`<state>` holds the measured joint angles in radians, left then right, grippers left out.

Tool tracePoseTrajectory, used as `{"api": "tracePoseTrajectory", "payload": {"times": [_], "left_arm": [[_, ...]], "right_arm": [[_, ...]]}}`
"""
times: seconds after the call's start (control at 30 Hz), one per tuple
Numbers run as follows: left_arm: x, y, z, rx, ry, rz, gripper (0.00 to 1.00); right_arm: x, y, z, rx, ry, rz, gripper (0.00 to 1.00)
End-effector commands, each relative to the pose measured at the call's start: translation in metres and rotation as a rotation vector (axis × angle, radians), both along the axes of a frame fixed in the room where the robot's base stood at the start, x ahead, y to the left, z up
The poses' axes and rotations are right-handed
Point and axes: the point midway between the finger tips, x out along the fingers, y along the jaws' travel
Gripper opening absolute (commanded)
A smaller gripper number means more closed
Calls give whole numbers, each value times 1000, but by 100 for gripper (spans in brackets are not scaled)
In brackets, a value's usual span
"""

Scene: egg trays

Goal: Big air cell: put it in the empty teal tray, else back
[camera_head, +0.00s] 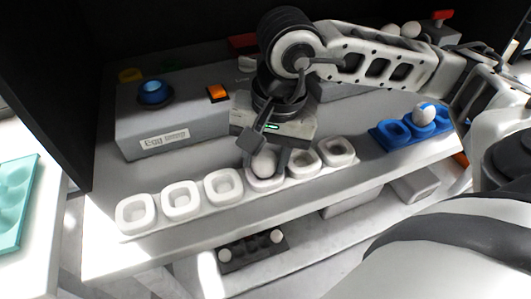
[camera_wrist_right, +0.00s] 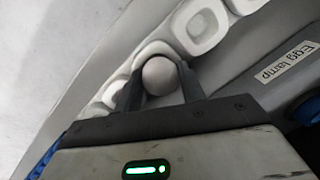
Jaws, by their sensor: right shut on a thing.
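My right gripper (camera_head: 265,158) is shut on a pale egg (camera_head: 263,165), at one cup of the white tray (camera_head: 203,207). In the right wrist view the egg (camera_wrist_right: 160,75) sits between the two dark fingers (camera_wrist_right: 160,82). I cannot tell whether it still touches the cup. The other white cups in view look empty. The teal tray (camera_head: 36,168) is at the left edge, partly cut off, and its visible hollows are empty. My left gripper is not in view.
The grey egg lamp box (camera_head: 190,130), with a blue dome (camera_head: 153,92) and an orange switch (camera_head: 217,92), stands behind the white tray. A dark tray (camera_head: 252,252) with two pale balls is lower down.

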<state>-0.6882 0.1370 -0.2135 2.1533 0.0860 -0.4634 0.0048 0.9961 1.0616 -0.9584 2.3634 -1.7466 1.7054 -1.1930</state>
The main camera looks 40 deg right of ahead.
Motion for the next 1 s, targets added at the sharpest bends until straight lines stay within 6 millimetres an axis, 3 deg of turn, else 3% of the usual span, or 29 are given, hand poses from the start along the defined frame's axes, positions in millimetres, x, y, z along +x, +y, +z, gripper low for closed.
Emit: {"api": "tracePoseTrajectory", "payload": {"times": [0.07, 0.1, 0.17, 0.6, 0.73, 1.0], "left_arm": [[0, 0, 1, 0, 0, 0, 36], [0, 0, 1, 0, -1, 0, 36], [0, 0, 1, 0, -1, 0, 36], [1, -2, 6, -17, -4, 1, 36], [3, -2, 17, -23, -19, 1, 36], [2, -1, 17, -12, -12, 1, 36]], "right_arm": [[0, 0, 0, 0, -1, 0, 33], [0, 0, 0, 0, -1, 0, 48], [0, 0, 0, 0, -1, 0, 64], [0, 0, 1, -1, -1, 0, 65], [-1, -2, 28, 2, -9, 0, 65], [-7, -8, 95, 2, -9, 0, 65]]}}
